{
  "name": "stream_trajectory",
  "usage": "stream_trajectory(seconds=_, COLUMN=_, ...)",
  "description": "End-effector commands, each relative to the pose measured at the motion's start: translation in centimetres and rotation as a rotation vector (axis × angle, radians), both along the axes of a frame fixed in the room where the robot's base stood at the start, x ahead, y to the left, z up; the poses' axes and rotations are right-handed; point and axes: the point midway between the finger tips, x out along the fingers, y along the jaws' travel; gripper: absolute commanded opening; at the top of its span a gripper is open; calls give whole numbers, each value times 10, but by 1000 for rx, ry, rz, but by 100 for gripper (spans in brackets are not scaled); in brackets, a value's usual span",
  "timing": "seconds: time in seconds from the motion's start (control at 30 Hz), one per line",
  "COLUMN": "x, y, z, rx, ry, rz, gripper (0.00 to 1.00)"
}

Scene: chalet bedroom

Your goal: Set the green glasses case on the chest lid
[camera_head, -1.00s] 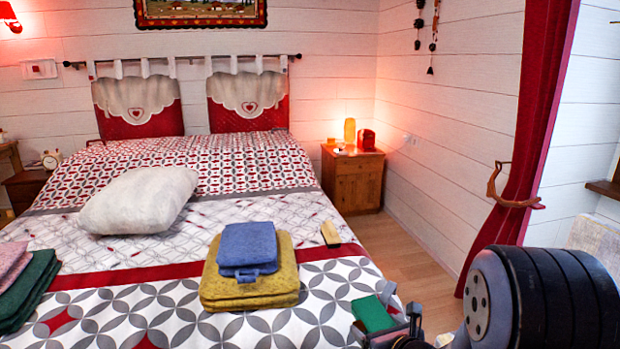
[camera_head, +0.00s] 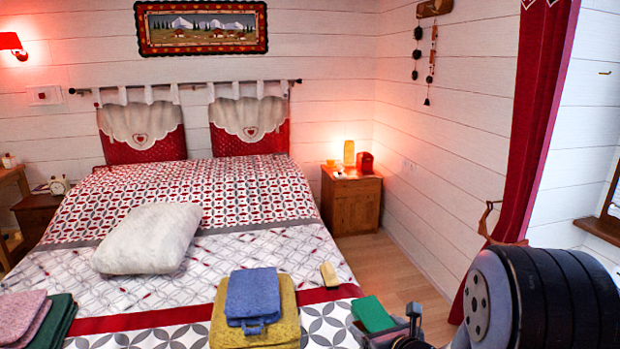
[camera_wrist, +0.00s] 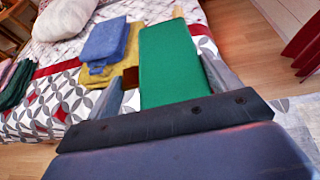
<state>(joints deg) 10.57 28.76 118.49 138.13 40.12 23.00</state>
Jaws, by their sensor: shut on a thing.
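The green glasses case (camera_head: 372,314) is a flat green block at the lower right of the head view, above the bed's near right edge. My gripper (camera_head: 392,326) is shut on it. In the wrist view the case (camera_wrist: 168,62) stands out ahead between the two grey fingers of my gripper (camera_wrist: 166,84). Its far end points over the bed and floor. I cannot make out the chest lid in either view.
The bed (camera_head: 140,325) carries a blue cloth (camera_head: 252,294) on a yellow one (camera_head: 285,318), a small tan block (camera_head: 329,275), a white pillow (camera_head: 150,238) and folded towels at left. A nightstand (camera_head: 350,202) stands behind. Wooden floor (camera_head: 405,272) is clear right of the bed.

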Motion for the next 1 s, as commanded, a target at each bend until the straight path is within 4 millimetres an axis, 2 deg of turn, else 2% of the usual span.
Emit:
stream_trajectory(seconds=0.03, x=0, y=0, z=21, rx=1, ry=-2, rz=0, gripper=32)
stream_trajectory(seconds=0.3, x=0, y=0, z=56, rx=1, ry=-2, rz=0, gripper=32)
stream_trajectory(seconds=0.5, x=0, y=0, z=63, rx=1, ry=-2, rz=0, gripper=32)
stream_trajectory(seconds=1.0, x=0, y=0, z=62, rx=1, ry=-2, rz=0, gripper=32)
